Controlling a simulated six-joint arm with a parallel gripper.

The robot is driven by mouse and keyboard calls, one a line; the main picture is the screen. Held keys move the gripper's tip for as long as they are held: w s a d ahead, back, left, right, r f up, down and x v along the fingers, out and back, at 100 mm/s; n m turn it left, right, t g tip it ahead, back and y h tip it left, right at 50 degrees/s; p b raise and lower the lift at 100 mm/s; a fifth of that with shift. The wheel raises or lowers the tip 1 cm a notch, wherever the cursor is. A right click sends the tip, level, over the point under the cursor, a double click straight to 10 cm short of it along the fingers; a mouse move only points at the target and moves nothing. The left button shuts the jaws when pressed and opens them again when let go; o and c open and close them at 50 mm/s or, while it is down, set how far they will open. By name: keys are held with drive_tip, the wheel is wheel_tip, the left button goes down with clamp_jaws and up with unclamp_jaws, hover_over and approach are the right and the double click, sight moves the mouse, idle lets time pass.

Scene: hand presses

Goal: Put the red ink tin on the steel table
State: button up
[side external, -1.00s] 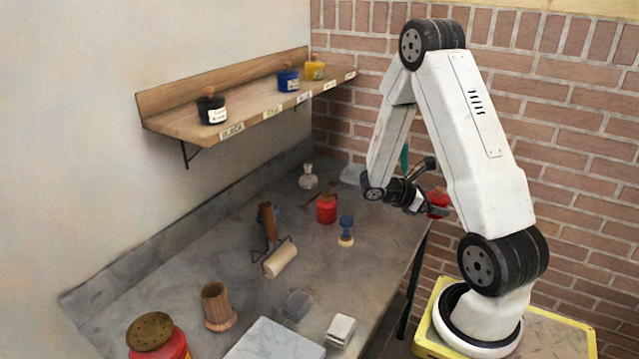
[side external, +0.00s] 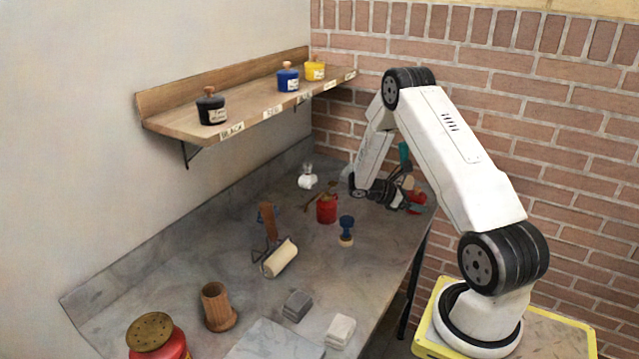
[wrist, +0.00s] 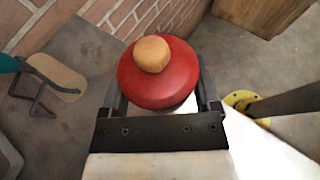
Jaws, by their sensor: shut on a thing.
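The red ink tin (wrist: 135,85), with a round cork-coloured knob on its lid, sits between my gripper's (wrist: 163,100) dark fingers in the wrist view. My gripper (side external: 408,198) is shut on it. In the side view the tin (side external: 418,198) shows as a small red patch, partly hidden by the gripper, near the far right edge of the steel table (side external: 375,250). In the wrist view the table top (wrist: 85,45) lies to the left and floor shows to the right. I cannot tell whether the tin touches the table.
A teal-handled tool (wrist: 55,75) is left of the tin. Ink pots line the shelf (side external: 250,112). The table's right strip is fairly clear.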

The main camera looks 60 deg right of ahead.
sight(406, 222)
drive_tip(key=shift+w+d+f, duration=0.35)
drive_tip(key=shift+d+f, duration=0.1)
drive_tip(key=shift+f, duration=0.2)
drive_tip(key=shift+w+d+f, duration=0.35)
drive_tip(key=shift+d+f, duration=0.05)
drive_tip(key=shift+f, duration=0.2)
drive_tip(key=shift+w+d+f, duration=0.15)
drive_tip(key=shift+d+f, duration=0.05)
drive_tip(key=shift+f, duration=1.6)
drive_tip(key=shift+f, duration=0.15)
drive_tip(key=o, duration=1.3)
drive_tip(key=shift+o, duration=0.2)
